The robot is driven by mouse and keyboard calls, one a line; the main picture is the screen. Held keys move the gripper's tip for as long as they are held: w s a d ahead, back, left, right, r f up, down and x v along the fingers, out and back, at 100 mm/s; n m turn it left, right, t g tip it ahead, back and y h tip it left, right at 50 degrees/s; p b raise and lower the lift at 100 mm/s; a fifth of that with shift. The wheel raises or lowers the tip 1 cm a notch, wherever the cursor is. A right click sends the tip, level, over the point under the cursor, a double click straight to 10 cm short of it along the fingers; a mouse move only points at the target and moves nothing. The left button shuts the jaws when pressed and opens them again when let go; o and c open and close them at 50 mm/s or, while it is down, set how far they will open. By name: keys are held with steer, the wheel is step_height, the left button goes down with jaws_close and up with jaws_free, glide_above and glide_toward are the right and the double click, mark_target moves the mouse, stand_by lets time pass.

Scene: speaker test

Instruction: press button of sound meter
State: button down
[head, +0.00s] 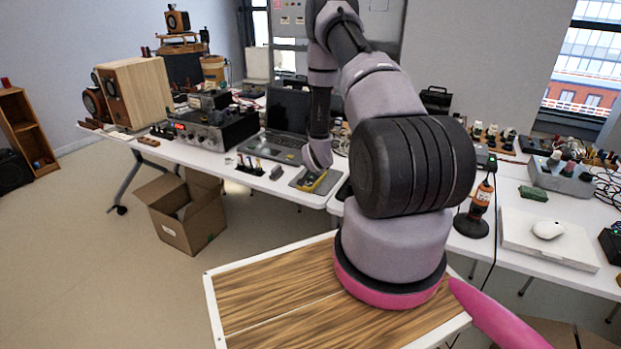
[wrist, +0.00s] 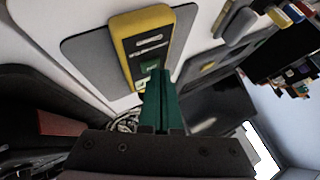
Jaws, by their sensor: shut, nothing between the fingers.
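The sound meter (wrist: 140,40) is a yellow handheld device with a dark face. It lies on a grey mat (wrist: 85,52) on the white table. In the head view the yellow meter (head: 312,184) shows near the table's front edge, below the end of my arm. My gripper (wrist: 160,74) is shut and empty, its green fingers together. The fingertips appear over the meter's near end, beside a small greenish patch on its face. I cannot tell whether they touch it. In the head view my wrist hides the fingers.
An open laptop (head: 288,122) stands just behind the meter, with a black amplifier (head: 215,130) to its left. Small dark parts (head: 250,166) lie left of the mat. A cardboard box (head: 185,212) is on the floor at left.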

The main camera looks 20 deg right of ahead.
mark_target(310, 181)
steer(key=shift+f, duration=0.2)
steer(key=shift+r, duration=0.95)
steer(key=shift+r, duration=0.1)
steer(key=shift+r, duration=2.9)
